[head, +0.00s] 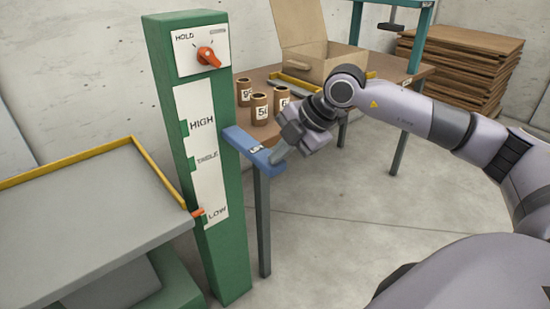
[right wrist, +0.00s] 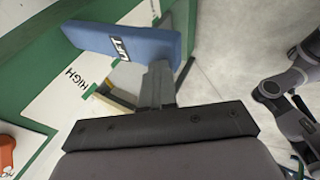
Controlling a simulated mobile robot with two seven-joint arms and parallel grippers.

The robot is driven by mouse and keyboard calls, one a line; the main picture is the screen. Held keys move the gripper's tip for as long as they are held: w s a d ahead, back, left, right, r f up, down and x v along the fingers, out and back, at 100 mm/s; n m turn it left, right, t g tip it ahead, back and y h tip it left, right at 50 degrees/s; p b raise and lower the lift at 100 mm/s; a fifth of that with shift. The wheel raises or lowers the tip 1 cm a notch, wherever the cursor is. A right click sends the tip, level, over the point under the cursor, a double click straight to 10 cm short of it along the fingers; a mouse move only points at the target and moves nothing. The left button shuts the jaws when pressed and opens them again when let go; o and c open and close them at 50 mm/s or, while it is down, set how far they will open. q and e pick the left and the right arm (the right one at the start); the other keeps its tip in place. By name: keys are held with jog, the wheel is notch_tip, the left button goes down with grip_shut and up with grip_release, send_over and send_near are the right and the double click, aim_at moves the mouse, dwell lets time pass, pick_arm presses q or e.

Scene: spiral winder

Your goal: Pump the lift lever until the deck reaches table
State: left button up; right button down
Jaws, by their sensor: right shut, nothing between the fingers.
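The blue lift lever (head: 245,141), marked LIFT, sticks out from the right side of the green post (head: 178,120). It also shows in the right wrist view (right wrist: 125,42). The grey deck (head: 90,215) with a yellow rim is at the left. The orange pointer (head: 198,212) sits by LOW on the white scale (head: 198,150), below TABLE and HIGH. My right gripper (head: 277,156) is shut and empty at the lever's outer end. Its fingers (right wrist: 158,82) look close beside the lever; I cannot tell whether they touch. My left gripper is not in view.
An orange knob (head: 208,57) is on the post's top panel near the word HOLD. Behind are a brown table (head: 275,77) with several labelled tubes (head: 260,108), an open cardboard box (head: 318,66) and stacked boards (head: 460,70). The floor (head: 350,215) right of the post is clear.

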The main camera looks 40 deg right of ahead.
pick_arm(q)
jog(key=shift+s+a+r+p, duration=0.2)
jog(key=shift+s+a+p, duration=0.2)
jog(key=shift+p, duration=0.2)
pick_arm(e)
jog(key=v, duration=1)
jog(key=shift+r, duration=0.45)
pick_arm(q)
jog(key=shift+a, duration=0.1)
pick_arm(e)
jog(key=shift+w, duration=0.15)
dwell(0.4)
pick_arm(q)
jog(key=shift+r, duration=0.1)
